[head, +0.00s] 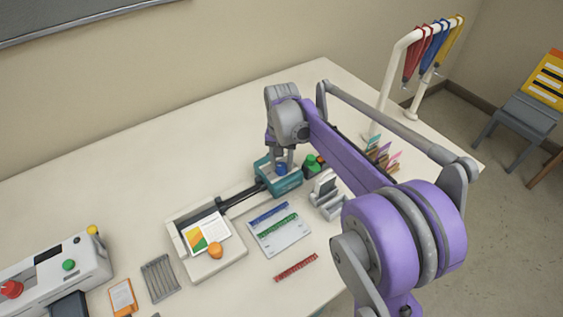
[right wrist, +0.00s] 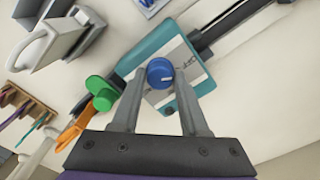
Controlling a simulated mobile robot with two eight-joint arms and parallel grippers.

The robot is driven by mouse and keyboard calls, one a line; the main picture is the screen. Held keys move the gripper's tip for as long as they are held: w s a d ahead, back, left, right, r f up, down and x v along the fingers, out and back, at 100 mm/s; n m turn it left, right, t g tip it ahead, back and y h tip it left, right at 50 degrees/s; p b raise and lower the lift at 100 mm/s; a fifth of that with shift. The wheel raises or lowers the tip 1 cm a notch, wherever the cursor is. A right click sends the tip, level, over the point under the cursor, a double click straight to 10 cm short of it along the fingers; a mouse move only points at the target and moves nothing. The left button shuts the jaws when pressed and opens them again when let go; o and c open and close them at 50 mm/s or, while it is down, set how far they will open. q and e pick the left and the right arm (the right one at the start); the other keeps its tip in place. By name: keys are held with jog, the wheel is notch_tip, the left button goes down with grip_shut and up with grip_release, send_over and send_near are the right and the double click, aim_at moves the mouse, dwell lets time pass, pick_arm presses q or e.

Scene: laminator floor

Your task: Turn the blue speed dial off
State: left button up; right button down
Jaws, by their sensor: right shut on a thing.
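The blue speed dial (right wrist: 160,73) sits on a teal unit (right wrist: 150,47) with a pale label plate. In the right wrist view a white mark shows on the dial, and lettering on the plate is partly readable as "OFF". My right gripper (right wrist: 158,82) has its two fingers on either side of the dial and is shut on it. In the head view the dial (head: 281,169) shows below my right gripper (head: 281,160), on top of the teal unit (head: 284,184). My left gripper is not in view.
A green-topped object (head: 311,163) stands right beside the teal unit. A dark rail joins the unit to a white tray (head: 212,268) with a card and an orange knob. A white machine (head: 90,262) stands at the left. The table's back left is clear.

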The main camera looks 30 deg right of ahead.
aim_at(282, 166)
jog(key=shift+c, duration=2.1)
grip_release()
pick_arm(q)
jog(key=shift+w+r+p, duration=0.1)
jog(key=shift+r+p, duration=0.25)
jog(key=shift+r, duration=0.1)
pick_arm(e)
notch_tip(282, 166, up, 11)
jog(key=shift+f, duration=0.15)
